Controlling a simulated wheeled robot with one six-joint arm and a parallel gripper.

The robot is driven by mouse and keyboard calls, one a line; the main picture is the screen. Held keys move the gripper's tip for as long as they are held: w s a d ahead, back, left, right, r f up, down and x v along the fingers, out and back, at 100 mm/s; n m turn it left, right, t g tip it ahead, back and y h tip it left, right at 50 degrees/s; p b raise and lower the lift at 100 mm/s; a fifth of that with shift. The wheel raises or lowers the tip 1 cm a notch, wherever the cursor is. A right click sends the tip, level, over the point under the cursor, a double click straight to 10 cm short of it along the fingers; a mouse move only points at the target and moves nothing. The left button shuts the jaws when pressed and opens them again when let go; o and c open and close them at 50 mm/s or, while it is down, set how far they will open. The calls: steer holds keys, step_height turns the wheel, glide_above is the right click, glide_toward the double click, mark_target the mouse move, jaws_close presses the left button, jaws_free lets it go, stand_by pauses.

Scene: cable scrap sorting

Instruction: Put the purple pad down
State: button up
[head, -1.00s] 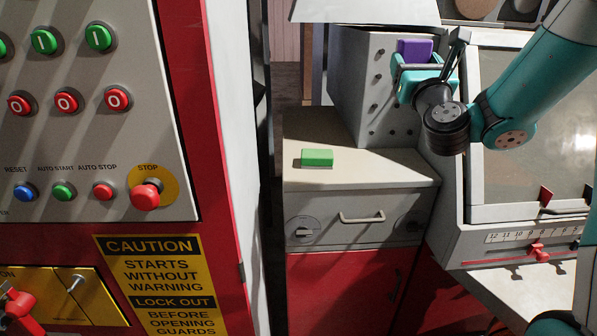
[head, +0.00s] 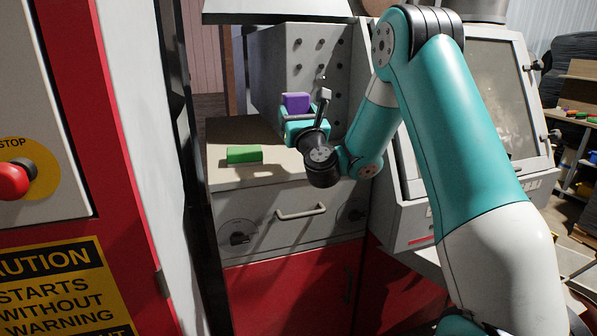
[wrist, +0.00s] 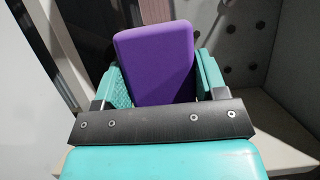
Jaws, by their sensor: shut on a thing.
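The purple pad (head: 296,102) is held in my gripper (head: 298,116), above the right part of the beige cabinet top (head: 275,162). In the wrist view the purple pad (wrist: 155,62) stands up between the two teal fingers of my gripper (wrist: 162,80), which are shut on its sides. The pad's lower part is hidden behind the black bar of the gripper. A green pad (head: 244,154) lies flat on the cabinet top, to the left of and below my gripper in the head view.
A grey panel with holes (head: 310,60) stands behind the cabinet top. A red machine with a caution sign (head: 70,290) is at the left. A drawer handle (head: 302,211) is on the cabinet's front. The cabinet top around the green pad is clear.

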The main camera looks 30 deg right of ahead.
step_height(320, 180, down, 9)
steer(key=b, duration=0.7)
steer(key=shift+f, duration=0.1)
steer(key=shift+f+b, duration=0.2)
steer(key=shift+b, duration=0.2)
steer(key=o, duration=1)
steer(key=shift+c, duration=0.2)
